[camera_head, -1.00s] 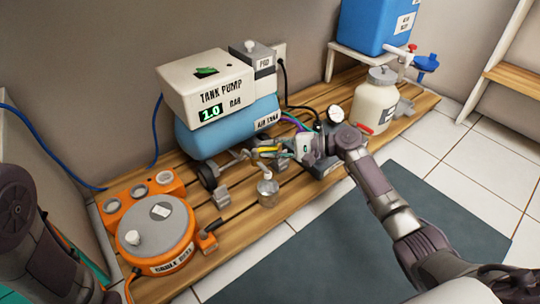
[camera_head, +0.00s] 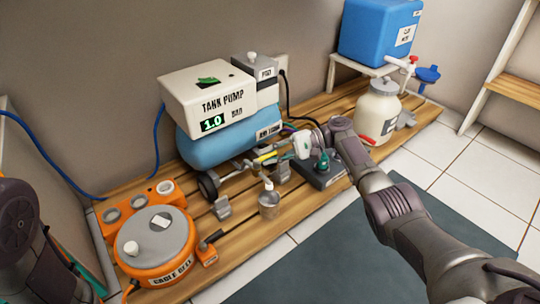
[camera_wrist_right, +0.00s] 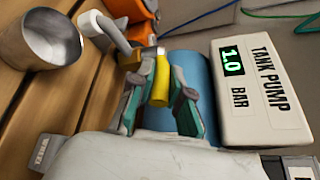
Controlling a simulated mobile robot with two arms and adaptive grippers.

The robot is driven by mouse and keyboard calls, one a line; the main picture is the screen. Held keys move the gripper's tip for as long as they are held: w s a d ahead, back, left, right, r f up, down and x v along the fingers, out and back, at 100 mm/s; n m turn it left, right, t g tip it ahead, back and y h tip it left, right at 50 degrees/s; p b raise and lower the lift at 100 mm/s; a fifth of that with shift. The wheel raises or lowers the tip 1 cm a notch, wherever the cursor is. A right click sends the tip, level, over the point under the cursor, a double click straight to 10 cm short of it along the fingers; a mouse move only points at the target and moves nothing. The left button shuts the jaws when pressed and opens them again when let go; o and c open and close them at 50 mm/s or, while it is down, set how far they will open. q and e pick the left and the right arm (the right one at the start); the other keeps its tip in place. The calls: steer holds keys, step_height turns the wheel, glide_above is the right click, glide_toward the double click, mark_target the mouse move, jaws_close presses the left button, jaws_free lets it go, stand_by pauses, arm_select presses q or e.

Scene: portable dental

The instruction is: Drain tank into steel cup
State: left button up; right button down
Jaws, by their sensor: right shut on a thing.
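The blue air tank (camera_head: 222,145) lies under the white tank pump (camera_head: 208,92), whose display reads 1.0 bar. The steel cup (camera_head: 269,207) stands upright on the slatted wood in front of the tank, below a white-tipped drain outlet (camera_head: 268,184). My right gripper (camera_wrist_right: 160,98) is shut on a yellow handle (camera_wrist_right: 161,80) at the tank's underside, one teal finger on each side. The cup (camera_wrist_right: 42,38) stands open and looks empty in the right wrist view. Whether anything flows cannot be seen. My left arm shows at the left edge, but its gripper does not show clearly.
An orange cable reel (camera_head: 155,240) stands at the front left of the pallet. A grey pedal-like base (camera_head: 322,170), a cream container (camera_head: 377,112) and a blue water tank (camera_head: 378,32) are to the right. A dark mat (camera_head: 360,240) covers the floor in front.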

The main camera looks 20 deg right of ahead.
mark_target(275, 153)
steer(key=shift+a+r, duration=0.1)
steer(key=c, duration=1.4)
jaws_free()
steer(key=v, duration=0.7)
steer(key=shift+d, duration=0.25)
steer(key=shift+r, duration=0.1)
